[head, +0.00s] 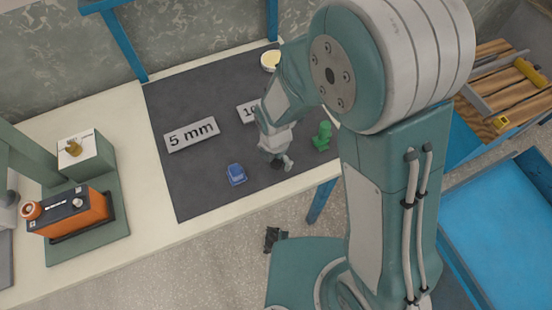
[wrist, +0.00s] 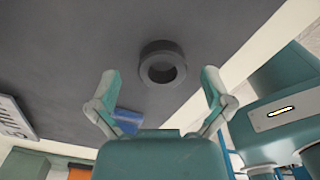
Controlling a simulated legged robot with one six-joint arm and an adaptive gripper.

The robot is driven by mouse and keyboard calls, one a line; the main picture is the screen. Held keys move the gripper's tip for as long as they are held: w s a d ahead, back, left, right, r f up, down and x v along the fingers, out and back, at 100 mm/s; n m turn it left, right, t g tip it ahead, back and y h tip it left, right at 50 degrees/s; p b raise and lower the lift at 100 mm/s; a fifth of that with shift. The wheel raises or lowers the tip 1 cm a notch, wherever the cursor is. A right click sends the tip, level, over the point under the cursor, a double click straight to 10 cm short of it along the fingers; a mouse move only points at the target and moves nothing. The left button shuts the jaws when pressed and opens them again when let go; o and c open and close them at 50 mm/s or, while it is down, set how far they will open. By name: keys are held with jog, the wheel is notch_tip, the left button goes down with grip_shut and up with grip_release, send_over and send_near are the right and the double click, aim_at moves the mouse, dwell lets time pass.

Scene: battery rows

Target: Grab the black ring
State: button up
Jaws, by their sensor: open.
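The black ring (wrist: 162,50) lies on the dark mat (wrist: 70,50) in the wrist view, its round hole facing the camera. My gripper (wrist: 160,80) is open, with one finger to the left of the ring and one to the right in the picture. The fingers look apart from the ring, and nothing is between them that I can see held. In the head view my gripper (head: 280,160) hangs low over the front part of the mat. There the ring is mostly hidden by or blends with the gripper and dark mat.
A small blue object (head: 236,175) sits left of my gripper, and a green figure (head: 322,137) to its right. Signs "5 mm" (head: 192,135) and another (head: 247,112) lie behind. A yellowish round item (head: 270,60) is at the back. The table's front edge is close.

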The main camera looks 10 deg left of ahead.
jog(key=shift+a, duration=0.1)
jog(key=c, duration=0.6)
jog(key=shift+c, duration=1.3)
jog(key=shift+d, duration=0.25)
jog(key=shift+a+r, duration=0.1)
